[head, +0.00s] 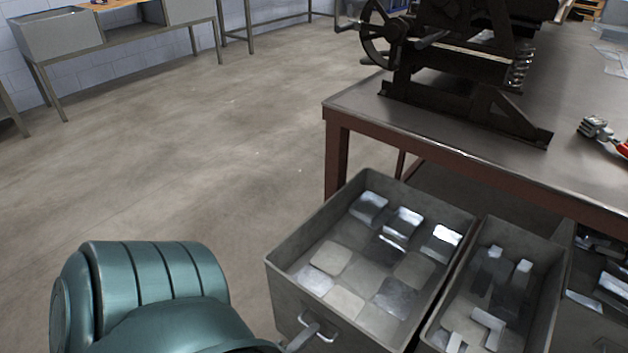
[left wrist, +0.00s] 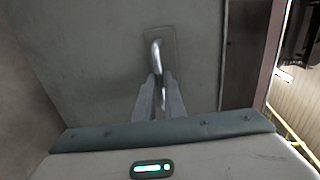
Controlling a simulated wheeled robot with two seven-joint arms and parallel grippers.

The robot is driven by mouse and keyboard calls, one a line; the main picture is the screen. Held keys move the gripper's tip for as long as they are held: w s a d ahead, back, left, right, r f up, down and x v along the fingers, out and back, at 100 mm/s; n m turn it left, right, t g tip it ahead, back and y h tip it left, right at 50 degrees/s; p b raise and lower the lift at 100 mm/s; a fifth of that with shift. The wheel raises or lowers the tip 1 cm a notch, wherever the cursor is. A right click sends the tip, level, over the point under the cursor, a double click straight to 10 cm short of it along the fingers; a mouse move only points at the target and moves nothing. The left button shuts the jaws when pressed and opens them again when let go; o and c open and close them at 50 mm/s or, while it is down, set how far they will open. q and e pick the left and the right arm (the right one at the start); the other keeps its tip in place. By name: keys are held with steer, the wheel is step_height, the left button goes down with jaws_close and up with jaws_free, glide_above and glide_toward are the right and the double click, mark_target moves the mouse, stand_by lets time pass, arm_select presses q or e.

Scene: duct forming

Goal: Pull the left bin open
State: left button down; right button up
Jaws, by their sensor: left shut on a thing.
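The left bin (head: 287,276) is a grey metal drawer under the workbench, standing out past the bench's edge. Flat metal pieces lie inside it. Its metal handle (head: 322,333) is on the front face, and it also shows in the left wrist view (left wrist: 156,55) as a bright loop on a plate. My left gripper (head: 303,337) is at this handle, at the bottom of the head view. In the left wrist view its two fingers (left wrist: 160,92) are closed around the handle. My teal arm fills the lower left. My right gripper is in neither view.
A second bin (head: 553,290) with metal pieces stands close on the right, and another lies partly in view beyond it. The workbench (head: 450,135) carries a dark machine with a handwheel (head: 380,35) and a red-handled tool. The floor (head: 180,150) left of the bin is clear.

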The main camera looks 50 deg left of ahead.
arm_select(q)
steer(key=shift+d+f, duration=0.1)
steer(key=c, duration=1.9)
jaws_free()
steer(key=shift+o, duration=0.2)
steer(key=v, duration=1.7)
steer(key=shift+s, duration=0.25)
steer(key=shift+w, duration=0.1)
